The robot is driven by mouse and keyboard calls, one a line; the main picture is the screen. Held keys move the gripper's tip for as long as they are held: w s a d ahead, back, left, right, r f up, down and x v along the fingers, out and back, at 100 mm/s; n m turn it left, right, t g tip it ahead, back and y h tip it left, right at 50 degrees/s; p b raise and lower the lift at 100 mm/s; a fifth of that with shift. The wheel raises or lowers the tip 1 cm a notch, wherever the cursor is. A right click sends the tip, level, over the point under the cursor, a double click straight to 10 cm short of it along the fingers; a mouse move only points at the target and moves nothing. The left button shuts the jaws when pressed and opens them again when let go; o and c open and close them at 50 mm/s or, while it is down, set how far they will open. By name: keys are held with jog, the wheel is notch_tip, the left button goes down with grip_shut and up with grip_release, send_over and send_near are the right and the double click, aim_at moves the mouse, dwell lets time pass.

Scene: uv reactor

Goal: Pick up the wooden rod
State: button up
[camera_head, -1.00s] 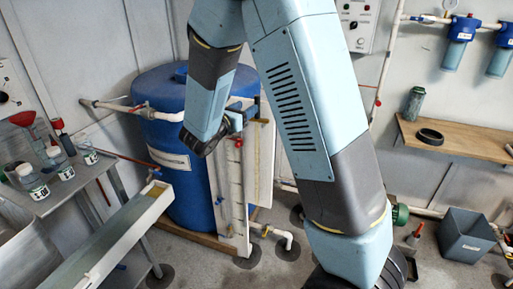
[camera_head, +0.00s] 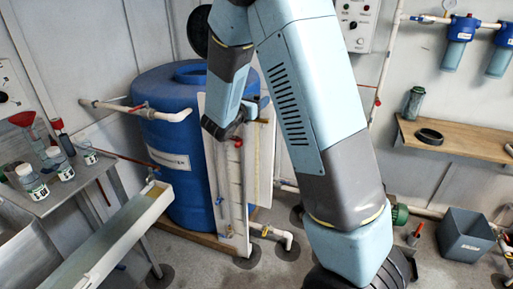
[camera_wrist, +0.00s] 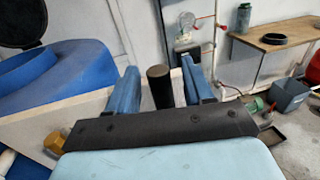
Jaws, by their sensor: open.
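I cannot make out a wooden rod for certain in either view. My gripper (camera_head: 253,109) is at the upper edge of a white upright panel (camera_head: 220,175) beside the blue tank. In the wrist view my gripper (camera_wrist: 159,70) is open, its two blue fingers apart. A dark upright cylinder (camera_wrist: 158,90) shows between the fingers, with gaps on both sides. I cannot tell whether it is the rod, and its lower part is hidden behind the dark gripper body.
The blue tank (camera_head: 168,110) stands left of the panel. A long white trough (camera_head: 115,240) and a bench with bottles (camera_head: 62,165) are at left. A wooden shelf (camera_head: 465,138) and a grey bin (camera_head: 465,235) are at right. Some grey floor is clear.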

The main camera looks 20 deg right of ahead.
jog(key=shift+c, duration=0.2)
grip_shut()
dwell(0.4)
